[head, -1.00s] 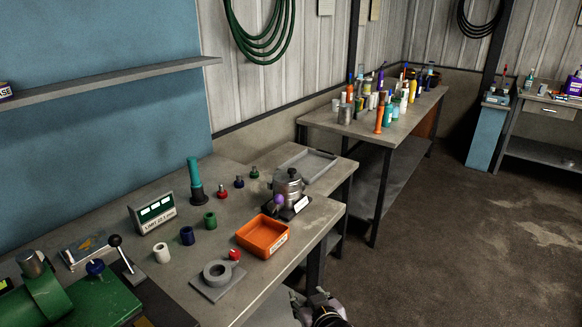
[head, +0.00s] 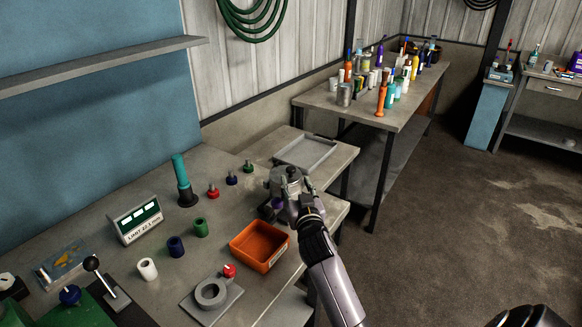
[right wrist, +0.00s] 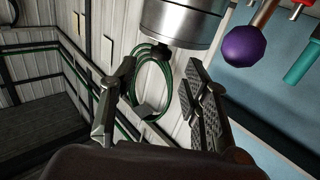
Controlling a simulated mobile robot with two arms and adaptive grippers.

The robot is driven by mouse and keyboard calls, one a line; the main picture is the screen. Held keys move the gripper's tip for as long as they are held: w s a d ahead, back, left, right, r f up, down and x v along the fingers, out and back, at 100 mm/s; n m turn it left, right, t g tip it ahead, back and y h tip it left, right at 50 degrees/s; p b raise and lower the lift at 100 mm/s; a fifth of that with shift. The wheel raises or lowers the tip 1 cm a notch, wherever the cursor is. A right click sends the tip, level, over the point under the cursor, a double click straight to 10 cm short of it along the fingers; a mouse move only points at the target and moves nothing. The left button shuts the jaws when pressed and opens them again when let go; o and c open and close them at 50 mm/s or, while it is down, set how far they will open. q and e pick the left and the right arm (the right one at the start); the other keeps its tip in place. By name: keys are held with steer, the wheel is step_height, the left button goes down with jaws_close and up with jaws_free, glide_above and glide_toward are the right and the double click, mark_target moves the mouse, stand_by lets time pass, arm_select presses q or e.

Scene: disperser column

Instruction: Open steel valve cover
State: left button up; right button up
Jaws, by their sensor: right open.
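The steel valve (head: 276,184) is a metal cylinder with a black knob (head: 292,171) on its cover. It stands near the bench's right edge in the head view, partly hidden by my right gripper (head: 294,198). In the right wrist view, the steel cylinder (right wrist: 185,22) appears inverted at the top, with the knob at its lower end. The purple ball handle (right wrist: 243,46) is right of it. My right gripper (right wrist: 157,85) is open and empty, its fingers spread toward the knob side; I see no contact.
An orange bin (head: 260,246) sits close left of my right arm. A grey ring fixture (head: 211,294), a teal-handled tool (head: 183,180) and several coloured knobs and cylinders stand farther left. A grey tray (head: 306,152) lies on the bench behind the valve.

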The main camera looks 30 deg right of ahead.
mark_target(292, 172)
steer(key=x, duration=0.4)
steer(key=shift+w+r+p, duration=0.25)
steer(key=shift+w+p, duration=0.05)
steer(key=shift+w, duration=0.05)
steer(key=x, duration=0.2)
steer(key=shift+w+d+f, duration=0.15)
steer(key=shift+w+d, duration=0.1)
steer(key=shift+w, duration=0.2)
steer(key=shift+c, duration=0.2)
steer(key=c, duration=0.9)
arm_select(q)
steer(key=w, duration=0.2)
steer(key=w+d+r, duration=0.1)
steer(key=shift+w, duration=0.15)
arm_select(e)
jaws_close()
